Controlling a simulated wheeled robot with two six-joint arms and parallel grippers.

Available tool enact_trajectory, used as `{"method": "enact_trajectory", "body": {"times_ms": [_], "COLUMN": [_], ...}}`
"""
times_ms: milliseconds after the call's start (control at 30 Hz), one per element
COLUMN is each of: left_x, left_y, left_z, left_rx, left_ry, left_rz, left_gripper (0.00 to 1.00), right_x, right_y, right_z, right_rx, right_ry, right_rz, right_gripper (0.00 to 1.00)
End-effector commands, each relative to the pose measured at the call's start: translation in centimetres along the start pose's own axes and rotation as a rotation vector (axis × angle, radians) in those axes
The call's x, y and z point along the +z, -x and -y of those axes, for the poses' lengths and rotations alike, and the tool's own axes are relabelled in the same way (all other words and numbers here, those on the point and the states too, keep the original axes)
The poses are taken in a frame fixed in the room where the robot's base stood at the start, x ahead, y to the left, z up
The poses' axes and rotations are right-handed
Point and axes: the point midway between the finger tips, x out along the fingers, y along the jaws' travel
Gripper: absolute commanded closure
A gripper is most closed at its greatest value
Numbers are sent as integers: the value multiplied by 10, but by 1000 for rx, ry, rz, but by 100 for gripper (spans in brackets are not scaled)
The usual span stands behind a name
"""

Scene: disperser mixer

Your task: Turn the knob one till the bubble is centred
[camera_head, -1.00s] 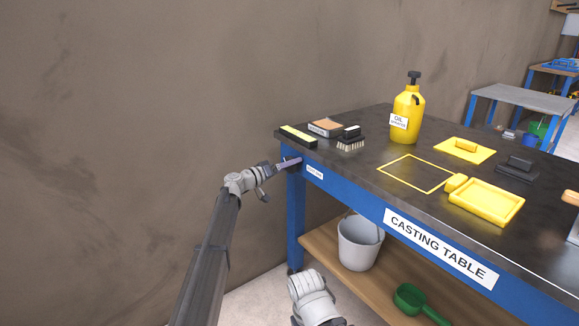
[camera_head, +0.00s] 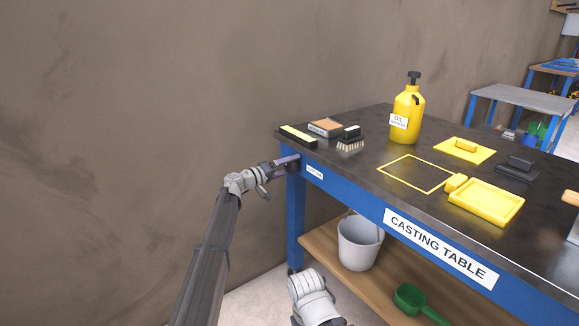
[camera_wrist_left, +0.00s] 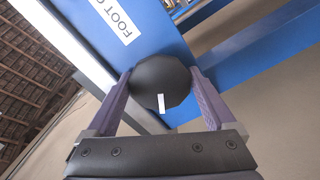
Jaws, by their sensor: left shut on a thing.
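The knob (camera_wrist_left: 160,84) is a dark, rounded disc with a white mark, by the blue table corner below the label (camera_wrist_left: 113,18) reading "FOOT O…", whose end is cut off. My left gripper (camera_wrist_left: 160,92) is shut on it, with one purple finger on each side. In the head view my left gripper (camera_head: 289,160) is at the table's near left corner, beside the blue leg. A long black and yellow-green bar (camera_head: 298,135), which looks like a level, lies on the table top above it. Its bubble is too small to make out. My right gripper is not in view.
The casting table (camera_head: 340,184) carries a yellow oil can (camera_head: 407,115), a brush (camera_head: 350,143), an orange-topped block (camera_head: 325,127) and a yellow tray (camera_head: 486,202). A grey bucket (camera_head: 360,243) and a green scoop (camera_head: 412,298) are on the lower shelf. The wall side is clear.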

Motion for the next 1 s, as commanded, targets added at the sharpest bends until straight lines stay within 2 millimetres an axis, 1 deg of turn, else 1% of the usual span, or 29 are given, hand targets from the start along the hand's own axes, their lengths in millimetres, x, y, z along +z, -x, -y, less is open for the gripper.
{"method": "enact_trajectory", "body": {"times_ms": [133, 167, 200, 267, 533, 667, 767, 1000], "left_x": [-1, -1, -1, -1, 0, 0, 0, 1], "left_y": [0, 0, 0, 0, 1, 8, 19, 57], "left_z": [0, 0, 0, 0, 0, 0, 0, 0], "left_rx": [-1, -1, -1, -1, -1, -1, -1, -2], "left_ry": [0, -1, -1, -1, -2, -2, -2, -1], "left_rz": [-2, -3, -2, -2, -1, -2, -3, -3], "left_gripper": [67, 10, 6, 0, 0, 0, 0, 0], "right_x": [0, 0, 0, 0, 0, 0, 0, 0], "right_y": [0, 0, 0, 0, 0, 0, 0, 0], "right_z": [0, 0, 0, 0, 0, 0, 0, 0], "right_rx": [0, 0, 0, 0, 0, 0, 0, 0], "right_ry": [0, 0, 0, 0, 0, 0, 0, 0], "right_rz": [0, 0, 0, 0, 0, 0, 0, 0], "right_gripper": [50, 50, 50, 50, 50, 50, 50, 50]}}
